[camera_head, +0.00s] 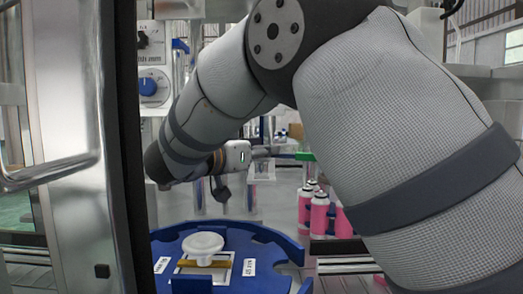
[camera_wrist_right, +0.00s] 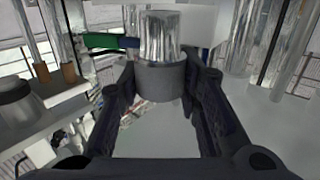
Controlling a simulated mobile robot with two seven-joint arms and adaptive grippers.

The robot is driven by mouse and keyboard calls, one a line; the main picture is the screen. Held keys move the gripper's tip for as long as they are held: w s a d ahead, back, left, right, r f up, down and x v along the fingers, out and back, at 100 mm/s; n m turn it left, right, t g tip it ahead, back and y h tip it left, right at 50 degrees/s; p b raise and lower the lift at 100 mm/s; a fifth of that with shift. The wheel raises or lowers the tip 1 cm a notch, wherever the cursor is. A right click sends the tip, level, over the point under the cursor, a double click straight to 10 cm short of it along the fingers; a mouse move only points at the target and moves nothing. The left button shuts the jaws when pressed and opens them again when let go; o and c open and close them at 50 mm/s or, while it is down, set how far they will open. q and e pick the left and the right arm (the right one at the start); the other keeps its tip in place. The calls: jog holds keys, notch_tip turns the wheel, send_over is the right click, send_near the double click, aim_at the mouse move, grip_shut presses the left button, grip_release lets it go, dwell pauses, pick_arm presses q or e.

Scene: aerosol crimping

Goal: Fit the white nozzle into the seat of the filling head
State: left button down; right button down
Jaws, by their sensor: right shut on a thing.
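A white, mushroom-shaped piece, which looks like the white nozzle (camera_head: 203,243), rests cap-up on a yellowish strip on the blue round table (camera_head: 272,243). My right gripper (camera_head: 270,151) is behind and above it, partly hidden by my own arm. In the right wrist view my right gripper (camera_wrist_right: 161,88) has a finger on each side of a dark grey collar (camera_wrist_right: 160,84) and appears shut on it. A shiny metal cylinder (camera_wrist_right: 162,38) rises from that collar. The seat of the filling head cannot be made out. My left gripper is not in view.
Pink bottles (camera_head: 319,214) stand right of the blue table. A machine panel with a blue knob (camera_head: 148,87) is at the upper left. A metal door frame (camera_head: 80,150) with a dark edge fills the left side. My right arm covers much of the right side.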

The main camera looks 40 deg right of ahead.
jog(key=shift+f, duration=0.25)
dwell(0.5)
jog(key=c, duration=1.1)
grip_release()
jog(key=shift+f, duration=0.1)
jog(key=v, duration=0.7)
jog(key=shift+s+a, duration=0.1)
jog(key=shift+a, duration=0.15)
